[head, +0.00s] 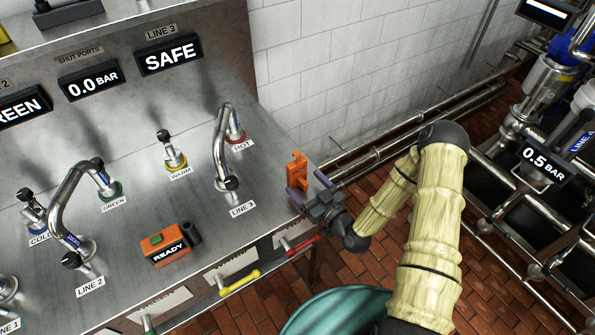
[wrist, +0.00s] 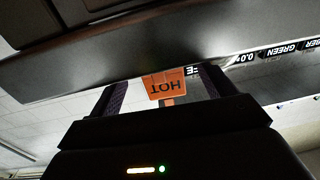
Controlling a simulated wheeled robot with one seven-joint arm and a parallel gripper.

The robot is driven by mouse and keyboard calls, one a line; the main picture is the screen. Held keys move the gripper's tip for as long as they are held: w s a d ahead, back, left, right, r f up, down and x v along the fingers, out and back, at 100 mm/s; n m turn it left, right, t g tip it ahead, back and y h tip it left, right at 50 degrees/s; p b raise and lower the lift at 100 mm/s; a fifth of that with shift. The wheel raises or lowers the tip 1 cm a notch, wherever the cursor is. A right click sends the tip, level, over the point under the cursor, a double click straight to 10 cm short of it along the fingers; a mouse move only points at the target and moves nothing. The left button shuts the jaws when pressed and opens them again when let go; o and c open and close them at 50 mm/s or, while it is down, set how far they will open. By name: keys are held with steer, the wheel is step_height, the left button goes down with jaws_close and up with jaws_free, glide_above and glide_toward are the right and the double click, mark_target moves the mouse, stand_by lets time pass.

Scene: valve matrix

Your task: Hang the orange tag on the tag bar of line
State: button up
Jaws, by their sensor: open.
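The orange tag (head: 297,170) stands upright at the right edge of the steel bench. In the wrist view the tag (wrist: 164,86) reads HOT upside down and shows in the gap between my fingers. My gripper (head: 309,188) is open, with its two purple-padded fingers pointing at the tag. In the head view the tag shows just beyond the fingertips; I cannot tell whether they touch it. What holds the tag up is hidden. I cannot pick out a tag bar with certainty.
The steel bench (head: 140,215) carries bent pipes, labelled ports and an orange READY device (head: 166,243). Red (head: 302,245) and yellow (head: 239,283) handles stick out from its front, near my gripper. A teal round vessel (head: 335,312) stands below. Pipes run along the tiled wall.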

mark_target(301, 179)
steer(key=x, duration=0.2)
steer(key=shift+w+a, duration=0.2)
steer(key=shift+c, duration=0.2)
steer(key=c, duration=1.2)
steer(key=shift+r, duration=0.15)
step_height(301, 179, up, 10)
steer(key=shift+f+b, duration=0.1)
steer(key=shift+b, duration=0.35)
steer(key=shift+f, duration=0.1)
